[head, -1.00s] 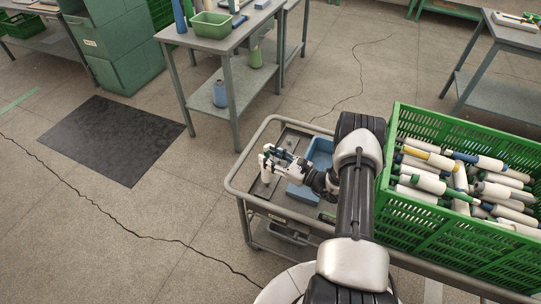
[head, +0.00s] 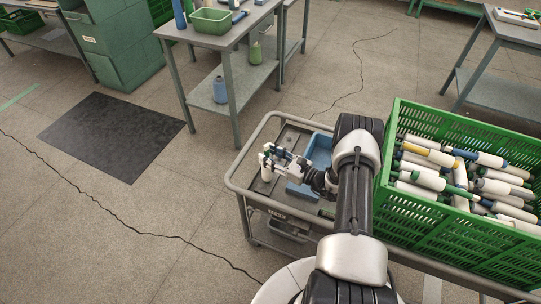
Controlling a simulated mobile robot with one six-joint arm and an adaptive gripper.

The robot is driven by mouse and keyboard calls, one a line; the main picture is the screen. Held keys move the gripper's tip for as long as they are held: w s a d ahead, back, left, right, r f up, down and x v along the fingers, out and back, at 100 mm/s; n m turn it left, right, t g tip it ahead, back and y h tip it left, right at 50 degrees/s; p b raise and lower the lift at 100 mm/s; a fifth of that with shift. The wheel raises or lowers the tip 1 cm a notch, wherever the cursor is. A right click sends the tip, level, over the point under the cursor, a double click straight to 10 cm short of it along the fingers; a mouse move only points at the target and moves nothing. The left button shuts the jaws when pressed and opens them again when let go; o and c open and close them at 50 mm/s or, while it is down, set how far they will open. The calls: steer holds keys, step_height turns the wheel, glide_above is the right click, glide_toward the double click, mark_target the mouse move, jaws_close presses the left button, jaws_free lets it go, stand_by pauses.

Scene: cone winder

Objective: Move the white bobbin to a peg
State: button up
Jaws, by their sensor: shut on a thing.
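My gripper (head: 272,156) is over the left end of the grey cart (head: 238,185), with my arm reaching in from the lower right. It is shut on a white bobbin (head: 266,171), which looks upright at the fingertips, near the cart's left rim. The bobbin is small in view, and the fingers cover part of it. I cannot tell whether its lower end touches the cart top or a peg. No peg can be made out clearly; part of the cart top is hidden by my gripper and arm.
A blue tray (head: 319,150) lies on the cart just right of my gripper. A green crate (head: 386,192) full of bobbins stands on the cart's right side. A grey table (head: 226,43) with a green bin (head: 211,20) stands behind.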

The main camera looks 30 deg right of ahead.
steer(key=shift+f, duration=0.5)
steer(key=o, duration=1)
steer(key=shift+s, duration=0.1)
steer(key=v, duration=0.7)
steer(key=shift+s, duration=0.15)
stand_by(0.3)
